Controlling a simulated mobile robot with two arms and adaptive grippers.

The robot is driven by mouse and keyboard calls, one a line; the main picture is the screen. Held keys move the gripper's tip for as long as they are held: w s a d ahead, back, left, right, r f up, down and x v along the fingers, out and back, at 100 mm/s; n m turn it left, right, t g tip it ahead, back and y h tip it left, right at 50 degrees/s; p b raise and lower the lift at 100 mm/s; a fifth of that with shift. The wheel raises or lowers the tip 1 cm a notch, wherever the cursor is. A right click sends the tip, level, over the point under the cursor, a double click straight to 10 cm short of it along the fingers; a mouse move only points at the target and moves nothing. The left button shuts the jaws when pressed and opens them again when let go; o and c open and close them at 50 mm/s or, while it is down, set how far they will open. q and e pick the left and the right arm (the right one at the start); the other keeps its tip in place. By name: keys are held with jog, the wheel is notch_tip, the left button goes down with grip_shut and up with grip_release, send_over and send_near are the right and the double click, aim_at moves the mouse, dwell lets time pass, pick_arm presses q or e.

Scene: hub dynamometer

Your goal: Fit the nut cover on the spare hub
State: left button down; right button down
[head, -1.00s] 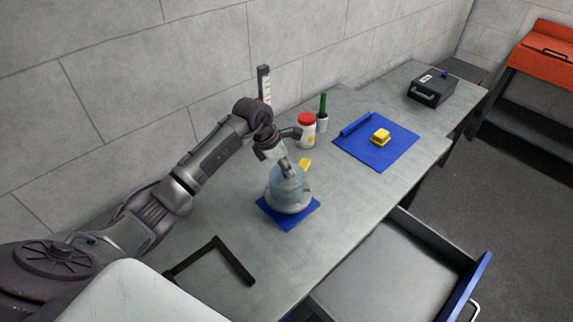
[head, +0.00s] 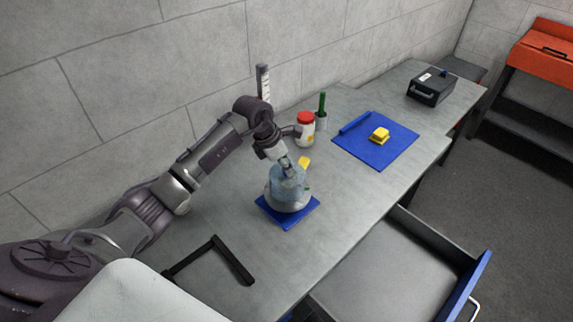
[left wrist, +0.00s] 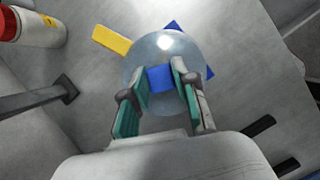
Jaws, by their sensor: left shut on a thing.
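My left gripper (head: 287,167) points down at a clear, bluish dome, which I take to be the nut cover (head: 286,186). In the left wrist view the fingers (left wrist: 161,75) have teal pads and are shut on a blue part at the top of the dome (left wrist: 166,50). The dome sits at or just over the pale spare hub (head: 279,205), which stands on a small blue mat (head: 299,219). The dome and gripper hide most of the hub, so I cannot tell whether the cover is seated. My right gripper is out of view.
A yellow block (head: 304,161) lies close behind the hub. A red-lidded jar (head: 305,130) and a green-handled item (head: 322,108) stand farther back. A black bracket (head: 232,261) lies in front; an open drawer (head: 400,272) juts out right.

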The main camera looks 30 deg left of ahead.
aim_at(279, 175)
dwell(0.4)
pick_arm(q)
jog(key=shift+f+b, duration=0.55)
jog(key=shift+b, duration=0.1)
jog(key=c, duration=1.2)
grip_release()
jog(key=shift+p+v, duration=1.95)
jog(key=shift+v, duration=1.05)
jog(key=p+v, duration=0.2)
jog(key=v, duration=0.3)
jog(key=shift+p, duration=0.3)
